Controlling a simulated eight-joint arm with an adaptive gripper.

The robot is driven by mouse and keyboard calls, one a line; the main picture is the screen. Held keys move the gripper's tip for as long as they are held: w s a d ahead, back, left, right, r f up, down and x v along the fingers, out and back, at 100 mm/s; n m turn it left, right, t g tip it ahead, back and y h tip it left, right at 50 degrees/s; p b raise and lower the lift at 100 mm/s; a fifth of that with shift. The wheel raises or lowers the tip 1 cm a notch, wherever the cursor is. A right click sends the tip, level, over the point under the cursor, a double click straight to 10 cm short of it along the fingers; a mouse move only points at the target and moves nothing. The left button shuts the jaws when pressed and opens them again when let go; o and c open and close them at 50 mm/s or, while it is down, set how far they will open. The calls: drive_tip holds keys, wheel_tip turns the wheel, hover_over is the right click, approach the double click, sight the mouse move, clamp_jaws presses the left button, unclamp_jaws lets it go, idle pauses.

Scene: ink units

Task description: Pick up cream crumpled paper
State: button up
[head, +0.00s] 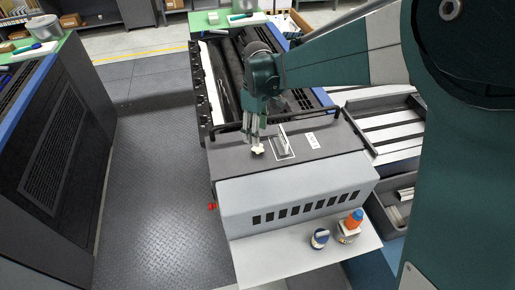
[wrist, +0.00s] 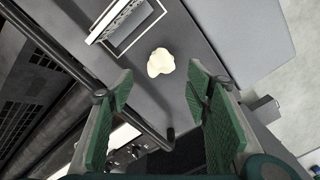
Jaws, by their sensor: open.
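The cream crumpled paper (wrist: 160,62) is a small pale lump lying on the dark grey top of the machine (head: 223,163). In the head view the paper (head: 258,150) shows just below my gripper (head: 256,136). In the wrist view my gripper (wrist: 160,95) is open, with its green-padded fingers spread to either side. The paper lies ahead of the gap between the fingertips, and neither finger touches it.
A small upright plate (head: 283,138) stands inside a white outline just right of the paper. A dark handle rail (wrist: 80,60) runs along the machine's edge. A lower shelf (head: 275,253) holds an orange-topped bottle (head: 355,219) and a blue-and-white container (head: 320,238).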

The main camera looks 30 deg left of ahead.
drive_tip(key=shift+f, duration=1.05)
drive_tip(key=shift+s+a+f+p, duration=0.1)
drive_tip(key=shift+f+p, duration=0.05)
drive_tip(key=shift+f, duration=1.15)
drive_tip(key=shift+s+f+p, duration=0.1)
drive_tip(key=shift+f+p, duration=0.05)
drive_tip(key=shift+f, duration=1.15)
drive_tip(key=shift+c, duration=0.2)
drive_tip(key=c, duration=0.7)
